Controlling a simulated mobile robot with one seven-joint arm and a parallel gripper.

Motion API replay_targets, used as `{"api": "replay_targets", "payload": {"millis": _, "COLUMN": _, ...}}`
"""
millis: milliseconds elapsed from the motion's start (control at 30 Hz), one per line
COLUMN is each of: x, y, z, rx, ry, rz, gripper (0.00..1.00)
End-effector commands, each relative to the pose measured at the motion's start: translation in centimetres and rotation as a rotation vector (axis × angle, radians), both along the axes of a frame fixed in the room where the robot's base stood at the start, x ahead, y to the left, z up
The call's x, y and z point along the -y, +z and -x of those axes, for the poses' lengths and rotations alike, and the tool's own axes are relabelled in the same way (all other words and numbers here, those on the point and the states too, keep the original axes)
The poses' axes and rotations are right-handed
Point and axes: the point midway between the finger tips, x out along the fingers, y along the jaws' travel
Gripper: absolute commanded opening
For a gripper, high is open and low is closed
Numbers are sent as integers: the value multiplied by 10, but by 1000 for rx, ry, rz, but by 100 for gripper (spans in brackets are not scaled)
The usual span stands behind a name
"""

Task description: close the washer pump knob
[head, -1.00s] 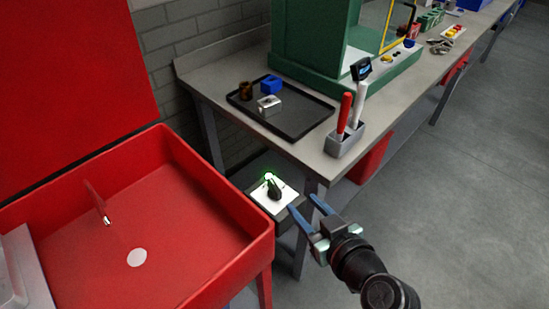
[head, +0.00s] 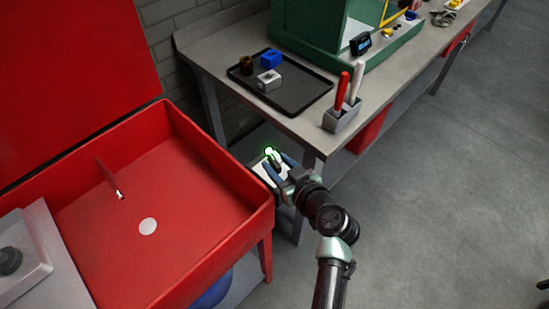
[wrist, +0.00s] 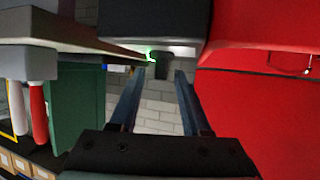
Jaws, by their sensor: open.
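The washer pump knob (head: 276,160) is a dark lever on a white plate (head: 262,172), on a dark box between the red basin and the workbench. A small green-lit ring glows at its far end. My gripper (head: 280,167) is at the knob, its blue fingers open on either side in the head view. In the wrist view the dark knob (wrist: 162,67) appears between the open fingertips (wrist: 161,76). I cannot tell whether either finger touches it. The gripper partly hides the plate.
The red basin (head: 190,155) stands close on the left. The grey workbench (head: 225,62) rises behind, with a black tray (head: 300,92) and a holder (head: 340,118) with red and white handles near its edge. Open floor (head: 430,200) lies to the right.

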Motion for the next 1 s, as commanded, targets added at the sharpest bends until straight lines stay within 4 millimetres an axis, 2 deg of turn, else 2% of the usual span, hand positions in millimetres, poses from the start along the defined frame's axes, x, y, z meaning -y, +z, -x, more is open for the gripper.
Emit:
{"api": "replay_targets", "payload": {"millis": 200, "x": -8, "y": -7, "z": -16, "rx": 1, "ry": 1, "rz": -1, "gripper": 48}}
{"api": "replay_targets", "payload": {"millis": 567, "x": -10, "y": -9, "z": -19, "rx": 0, "ry": 0, "rz": -1, "gripper": 48}}
{"api": "replay_targets", "payload": {"millis": 833, "x": -10, "y": -9, "z": -19, "rx": 0, "ry": 0, "rz": -1, "gripper": 1}}
{"api": "replay_targets", "payload": {"millis": 1000, "x": -10, "y": -8, "z": -18, "rx": 0, "ry": 0, "rz": -1, "gripper": 0}}
